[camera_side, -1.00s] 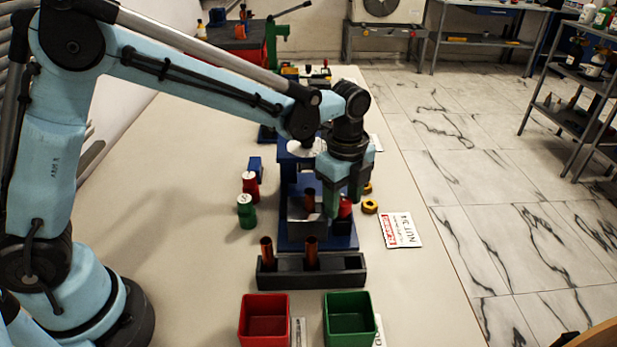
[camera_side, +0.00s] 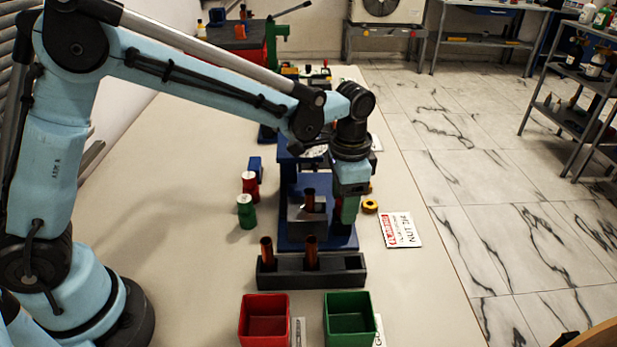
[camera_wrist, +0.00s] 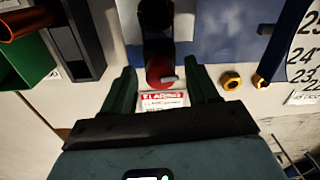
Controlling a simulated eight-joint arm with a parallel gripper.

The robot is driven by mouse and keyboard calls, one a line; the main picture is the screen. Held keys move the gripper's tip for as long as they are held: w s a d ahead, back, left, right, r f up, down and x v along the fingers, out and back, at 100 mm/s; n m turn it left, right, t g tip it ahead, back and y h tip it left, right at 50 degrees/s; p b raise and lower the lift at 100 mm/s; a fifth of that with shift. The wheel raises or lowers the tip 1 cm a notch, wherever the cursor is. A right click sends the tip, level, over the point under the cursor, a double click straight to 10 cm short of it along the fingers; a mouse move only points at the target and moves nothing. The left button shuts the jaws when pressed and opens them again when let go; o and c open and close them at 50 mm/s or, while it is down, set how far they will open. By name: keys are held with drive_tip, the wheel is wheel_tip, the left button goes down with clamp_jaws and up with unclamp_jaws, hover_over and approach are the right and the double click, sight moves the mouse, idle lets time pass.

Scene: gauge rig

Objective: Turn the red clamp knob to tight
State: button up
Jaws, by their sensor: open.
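The red clamp knob (camera_wrist: 160,70) shows in the wrist view with a short grey pin on it. It lies between the two green fingertips of my gripper (camera_wrist: 162,72), with a visible gap on either side. In the side view my gripper (camera_side: 346,212) points down at the right side of the blue rig (camera_side: 289,241), its fingers nearly in line with the camera. My gripper is open. I cannot tell whether the fingers are low enough to flank the knob.
A grey block (camera_side: 304,228) on the rig holds a copper cylinder (camera_side: 309,200). A black rack (camera_side: 340,270) with copper cylinders, a red bin (camera_side: 265,318) and a green bin (camera_side: 350,316) stand in front. A yellow nut (camera_side: 370,206) and a card (camera_side: 402,230) lie right.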

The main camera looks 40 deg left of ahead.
drive_tip(key=n, duration=0.3)
drive_tip(key=shift+r+n, duration=0.25)
drive_tip(key=shift+n, duration=0.35)
wheel_tip(320, 180, up, 12)
drive_tip(key=s+a+f+n+t+h, duration=0.6)
drive_tip(key=s+a+n, duration=0.75)
drive_tip(key=n, duration=0.45)
wheel_tip(320, 180, up, 3)
drive_tip(key=n+t+h, duration=0.1)
drive_tip(key=n, duration=0.3)
drive_tip(key=n+t+h, duration=0.1)
drive_tip(key=n, duration=0.3)
drive_tip(key=n+t+h, duration=0.1)
drive_tip(key=n, duration=0.3)
drive_tip(key=shift+s+a+h, duration=0.15)
drive_tip(key=shift+h, duration=0.25)
